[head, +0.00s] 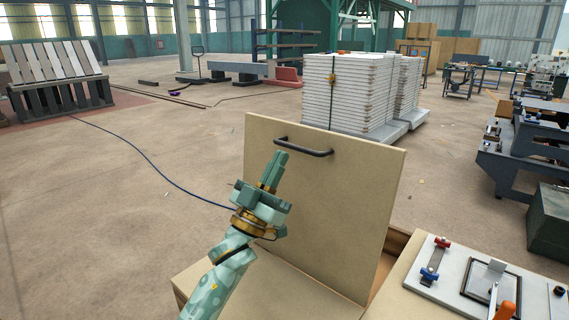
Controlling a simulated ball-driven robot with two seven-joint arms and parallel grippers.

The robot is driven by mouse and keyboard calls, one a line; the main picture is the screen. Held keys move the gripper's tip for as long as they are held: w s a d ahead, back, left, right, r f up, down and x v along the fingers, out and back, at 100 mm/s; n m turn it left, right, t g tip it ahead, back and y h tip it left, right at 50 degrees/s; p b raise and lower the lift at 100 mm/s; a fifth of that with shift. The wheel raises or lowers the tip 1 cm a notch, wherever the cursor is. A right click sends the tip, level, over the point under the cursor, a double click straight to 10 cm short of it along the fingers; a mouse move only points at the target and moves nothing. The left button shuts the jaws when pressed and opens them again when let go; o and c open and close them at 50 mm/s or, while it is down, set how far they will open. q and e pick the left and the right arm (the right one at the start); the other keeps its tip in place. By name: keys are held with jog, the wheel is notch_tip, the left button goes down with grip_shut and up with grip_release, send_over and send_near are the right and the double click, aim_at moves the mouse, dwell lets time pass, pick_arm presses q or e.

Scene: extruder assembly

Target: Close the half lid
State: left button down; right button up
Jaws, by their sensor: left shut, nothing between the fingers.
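The half lid (340,220) is a tan wooden panel that stands upright, raised above a wooden box (275,290). A dark bar handle (304,146) is fixed near its top edge. My left gripper (278,158) is in front of the lid's face, its fingers pointing up and together, just below and left of the handle. I cannot tell whether it touches the panel. Part of the box's opening (392,255) shows at the right of the lid. My right gripper is not in view.
At the lower right, a light board (455,275) carries a red clamp, a framed plate and an orange-handled part. Stacked white panels (350,90) stand on the floor behind the lid. Dark machinery (515,160) is at the right. The floor at left is mostly open, with a blue cable.

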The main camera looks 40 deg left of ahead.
pick_arm(q)
jog(key=shift+w+d, duration=0.1)
jog(key=shift+w, duration=0.95)
jog(key=shift+r, duration=0.1)
